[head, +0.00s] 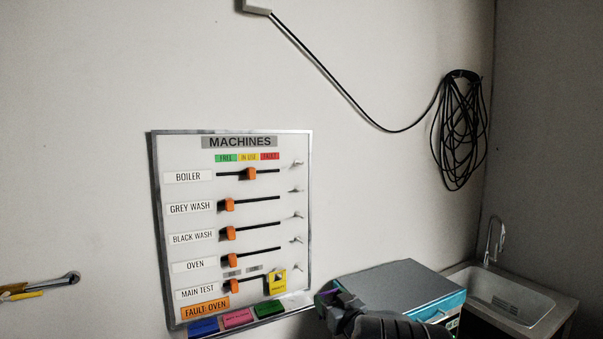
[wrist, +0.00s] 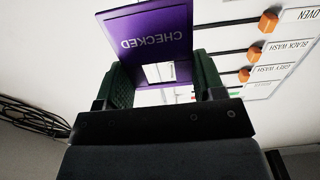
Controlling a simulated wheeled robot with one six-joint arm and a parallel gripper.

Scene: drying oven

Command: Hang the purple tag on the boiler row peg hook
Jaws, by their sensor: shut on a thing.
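The purple tag (wrist: 152,35), with "CHECKED" upside down on it, is held between the green pads of my gripper (wrist: 164,80) in the wrist view. It has a cut-out near the pads. In the head view my gripper (head: 334,299) is low, right of the machines board's lower right corner, and only a purple sliver of the tag (head: 320,298) shows. The boiler row peg hook (head: 298,163) is at the board's upper right, well above my gripper and apart from the tag. The boiler row (head: 188,177) is the top row.
The board (head: 180,145) has several slider rows, and more hooks run down its right side. A yellow tag (head: 277,284) is at its lower right. Blue, pink (head: 237,318) and green tags lie along the bottom. A grey-topped box (head: 400,288) and sink (head: 515,295) stand right.

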